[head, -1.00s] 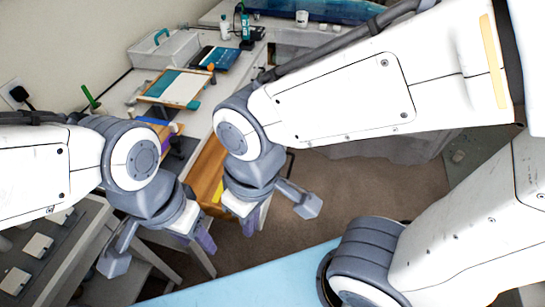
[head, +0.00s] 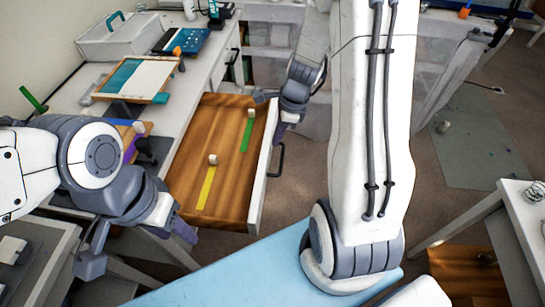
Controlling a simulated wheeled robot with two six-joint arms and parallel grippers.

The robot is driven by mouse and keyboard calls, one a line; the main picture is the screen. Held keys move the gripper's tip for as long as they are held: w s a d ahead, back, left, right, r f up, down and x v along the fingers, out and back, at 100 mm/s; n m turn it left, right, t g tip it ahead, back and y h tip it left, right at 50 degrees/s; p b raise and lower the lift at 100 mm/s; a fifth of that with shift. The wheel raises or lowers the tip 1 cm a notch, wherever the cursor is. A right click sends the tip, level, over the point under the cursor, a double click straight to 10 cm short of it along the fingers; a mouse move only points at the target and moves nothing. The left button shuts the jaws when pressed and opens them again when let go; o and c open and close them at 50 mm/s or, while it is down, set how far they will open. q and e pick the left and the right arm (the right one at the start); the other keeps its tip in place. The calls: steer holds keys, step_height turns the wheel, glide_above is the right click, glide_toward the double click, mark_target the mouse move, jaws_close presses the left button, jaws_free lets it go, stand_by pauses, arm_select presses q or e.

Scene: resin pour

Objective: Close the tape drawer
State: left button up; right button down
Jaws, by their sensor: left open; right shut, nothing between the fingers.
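The tape drawer (head: 228,197) stands pulled out from the white bench, with a brown wooden inside, a white front panel (head: 262,180) and a dark handle (head: 278,160). A yellow tape strip (head: 206,188) and a green tape strip (head: 247,133) lie in it, each with a small pale piece at one end. My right gripper (head: 282,131) is shut and empty, at the far end of the drawer front; I cannot tell whether it touches. My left gripper (head: 184,232) is open and empty, at the near left of the drawer, with its fingers partly hidden.
On the bench are a clipboard-like board (head: 136,80), a white caddy (head: 122,38) with a teal handle and a blue tablet-like panel (head: 182,41). A light blue surface (head: 235,272) lies in front. Bare brown floor (head: 305,180) shows right of the drawer.

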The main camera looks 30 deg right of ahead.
step_height(320, 180, down, 11)
steer(key=w+m+b, duration=0.1)
steer(key=b, duration=0.2)
steer(key=shift+w+m, duration=0.25)
steer(key=shift+m, duration=0.15)
